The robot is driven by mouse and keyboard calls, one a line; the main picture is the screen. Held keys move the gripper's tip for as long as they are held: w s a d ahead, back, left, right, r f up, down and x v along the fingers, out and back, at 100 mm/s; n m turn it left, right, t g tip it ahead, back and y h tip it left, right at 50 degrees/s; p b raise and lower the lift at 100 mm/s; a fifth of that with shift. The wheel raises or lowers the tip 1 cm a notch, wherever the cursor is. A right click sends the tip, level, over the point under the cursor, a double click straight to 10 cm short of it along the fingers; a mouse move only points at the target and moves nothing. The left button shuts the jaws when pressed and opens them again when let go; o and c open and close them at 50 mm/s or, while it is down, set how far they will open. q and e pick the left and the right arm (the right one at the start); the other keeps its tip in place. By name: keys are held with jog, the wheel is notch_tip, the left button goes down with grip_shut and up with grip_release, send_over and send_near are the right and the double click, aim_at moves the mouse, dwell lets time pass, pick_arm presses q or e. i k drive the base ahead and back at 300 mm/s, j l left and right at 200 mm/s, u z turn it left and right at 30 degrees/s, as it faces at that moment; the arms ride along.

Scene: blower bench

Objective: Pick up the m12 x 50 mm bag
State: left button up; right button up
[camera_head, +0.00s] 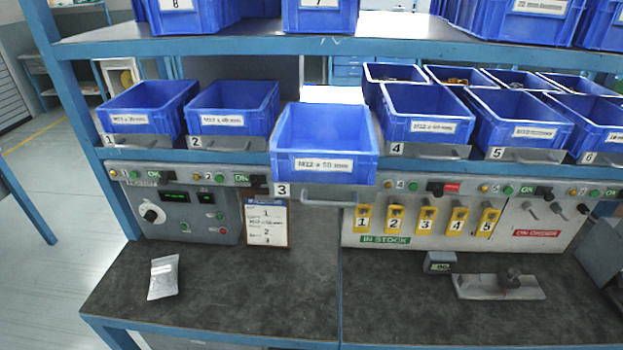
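A small light-grey bag (163,277) with a pale label lies on the left part of the dark bench top; its print is too small to read. A blue bin labelled M12 x 50 mm (325,150) sits in slot 3, pulled forward of its neighbours on its tray. I see no bag inside it from here. Neither of my grippers shows in the head view.
Other blue bins (138,110) stand along the shelf on both sides, with more above. Below is a control panel (185,212) with yellow tags and a clipboard (267,222). A metal fixture (500,286) sits on the right. The bench (300,290) middle is clear.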

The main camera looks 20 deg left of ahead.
aim_at(164, 280)
jog(key=u, duration=1.8)
